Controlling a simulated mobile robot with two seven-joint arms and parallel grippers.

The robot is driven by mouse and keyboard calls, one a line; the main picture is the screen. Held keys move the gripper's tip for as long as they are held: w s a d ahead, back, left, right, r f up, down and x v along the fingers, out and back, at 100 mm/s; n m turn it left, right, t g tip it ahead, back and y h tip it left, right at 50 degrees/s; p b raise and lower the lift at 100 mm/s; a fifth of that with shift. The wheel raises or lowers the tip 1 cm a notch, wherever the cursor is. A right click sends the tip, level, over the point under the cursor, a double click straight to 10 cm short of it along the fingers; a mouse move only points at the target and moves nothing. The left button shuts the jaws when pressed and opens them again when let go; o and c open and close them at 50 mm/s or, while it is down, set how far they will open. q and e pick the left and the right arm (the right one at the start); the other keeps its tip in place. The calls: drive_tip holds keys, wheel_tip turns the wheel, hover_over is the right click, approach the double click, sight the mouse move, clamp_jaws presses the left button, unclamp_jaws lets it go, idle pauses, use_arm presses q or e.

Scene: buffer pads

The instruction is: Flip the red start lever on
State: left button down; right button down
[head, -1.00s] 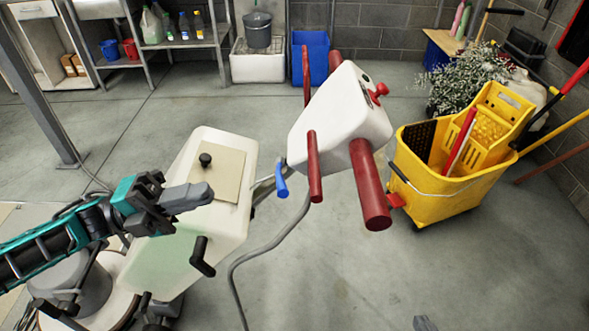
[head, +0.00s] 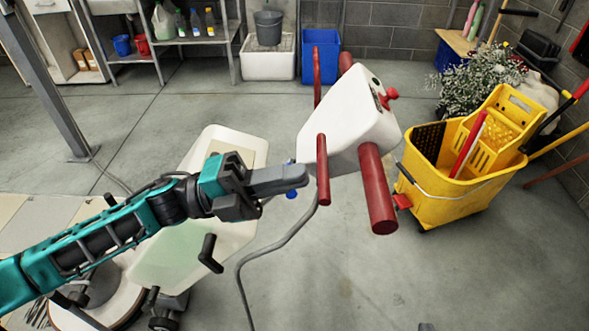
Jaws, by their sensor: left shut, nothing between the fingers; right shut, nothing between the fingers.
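The floor machine's white control head (head: 345,125) stands in the middle of the head view. A slim red lever (head: 322,170) hangs on its near side and another slim red lever (head: 317,65) rises on its far side. Thick red grips stick out, the near one (head: 378,190) toward me. A red knob (head: 388,97) sits on its right face. I cannot tell which is the start lever. My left gripper (head: 303,175) is shut and empty, its tip just left of the near slim lever; contact is unclear. My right gripper (head: 427,326) is shut, only its tip showing at the bottom edge.
The machine's pale tank (head: 170,255) lies behind and below my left arm. A blue lever (head: 291,194) is partly hidden below the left fingertips. A grey cable (head: 258,252) trails down. A yellow mop bucket (head: 450,200) stands close on the right. Lower right floor is clear.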

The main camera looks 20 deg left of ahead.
use_arm(q)
drive_tip(key=shift+w+d+r, duration=0.15)
drive_tip(key=shift+d+r, duration=0.05)
drive_tip(key=shift+d, duration=0.35)
use_arm(e)
drive_tip(key=shift+r, duration=0.1)
drive_tip(key=shift+d, duration=0.1)
